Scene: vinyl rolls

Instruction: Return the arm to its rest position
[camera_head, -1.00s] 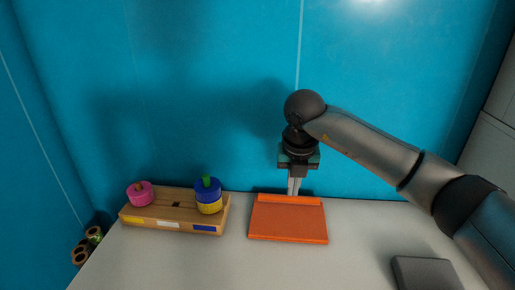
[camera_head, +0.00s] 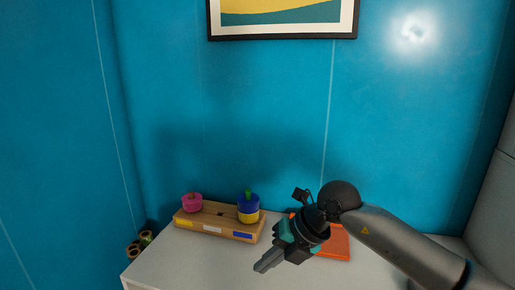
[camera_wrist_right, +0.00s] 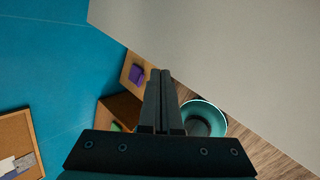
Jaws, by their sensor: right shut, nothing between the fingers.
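My right gripper (camera_head: 266,264) is shut and empty in the head view, held above the white table and tilted down to the left. Its shut fingers also show in the right wrist view (camera_wrist_right: 158,90). My right arm reaches in from the lower right and partly hides an orange tray (camera_head: 335,243). A wooden stand (camera_head: 214,225) to the left of the gripper holds a pink roll (camera_head: 192,203) at its left end. A blue roll (camera_head: 248,202) sits on a yellow roll (camera_head: 247,217) at its right end. My left gripper is out of view.
The white table (camera_head: 170,268) is bare at its front left. Several rolls (camera_head: 140,243) stand beyond its left edge. A blue wall (camera_head: 260,120) with a framed picture (camera_head: 283,36) rises behind. The wrist view shows a teal round bin (camera_wrist_right: 205,117) and a cork board (camera_wrist_right: 20,140).

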